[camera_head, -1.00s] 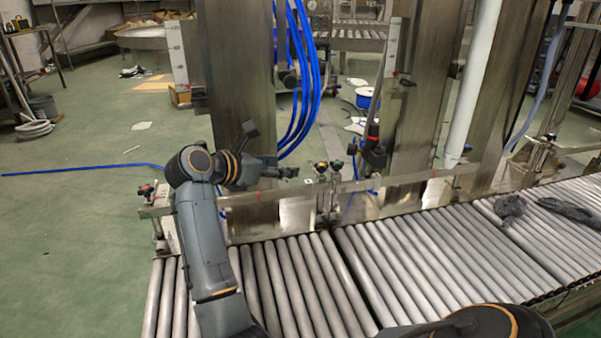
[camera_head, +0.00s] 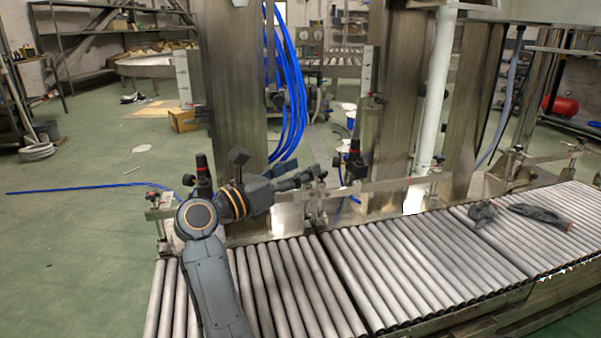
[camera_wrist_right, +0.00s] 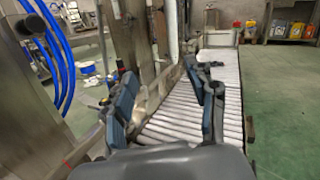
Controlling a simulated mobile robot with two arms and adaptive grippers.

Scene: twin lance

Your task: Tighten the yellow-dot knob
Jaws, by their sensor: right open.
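Another knob (camera_head: 152,196) with a reddish mark sits at the rail's left end. No yellow dot can be made out on either. My left gripper is not in view.
Green floor (camera_head: 80,260) is open at left.

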